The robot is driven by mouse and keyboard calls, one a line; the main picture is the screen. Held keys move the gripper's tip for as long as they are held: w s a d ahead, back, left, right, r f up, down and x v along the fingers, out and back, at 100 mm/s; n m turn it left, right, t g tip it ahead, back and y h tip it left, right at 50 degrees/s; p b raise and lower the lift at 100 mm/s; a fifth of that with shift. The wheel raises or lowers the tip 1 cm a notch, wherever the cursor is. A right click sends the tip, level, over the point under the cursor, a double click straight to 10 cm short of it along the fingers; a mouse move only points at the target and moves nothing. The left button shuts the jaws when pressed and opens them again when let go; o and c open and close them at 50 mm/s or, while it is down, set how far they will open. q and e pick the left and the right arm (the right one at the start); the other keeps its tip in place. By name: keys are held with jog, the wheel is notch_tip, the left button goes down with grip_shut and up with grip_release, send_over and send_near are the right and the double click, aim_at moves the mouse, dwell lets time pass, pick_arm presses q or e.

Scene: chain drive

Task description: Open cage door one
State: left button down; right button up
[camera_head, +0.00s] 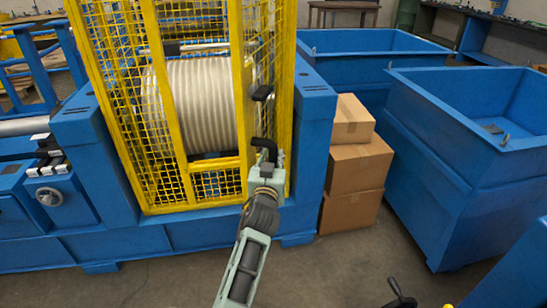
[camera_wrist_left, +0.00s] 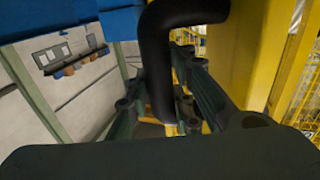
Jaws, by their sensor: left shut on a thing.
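The yellow mesh cage (camera_head: 176,120) stands on the blue machine around a large ribbed, pale drum (camera_head: 205,105). A black bent handle (camera_head: 264,145) is on the cage's right part, near a yellow post. My left gripper (camera_head: 268,170) is at this handle and shut on it. In the left wrist view the black handle (camera_wrist_left: 158,60) runs down between the gripper's fingers (camera_wrist_left: 180,105), beside a yellow post (camera_wrist_left: 255,50). I cannot tell which panel is door one, or how far it stands open. My right gripper is not in view.
A second black handle (camera_head: 262,92) sits higher on the cage. Cardboard boxes (camera_head: 355,165) are stacked right of the machine. Large blue bins (camera_head: 440,130) stand farther right.

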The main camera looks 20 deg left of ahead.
pick_arm(q)
jog(key=c, duration=1.5)
grip_release()
jog(key=shift+s+d, duration=0.1)
jog(key=shift+s, duration=0.05)
jog(key=shift+c, duration=0.2)
notch_tip(320, 180, up, 10)
jog(key=shift+r, duration=0.1)
jog(key=shift+c, duration=0.4)
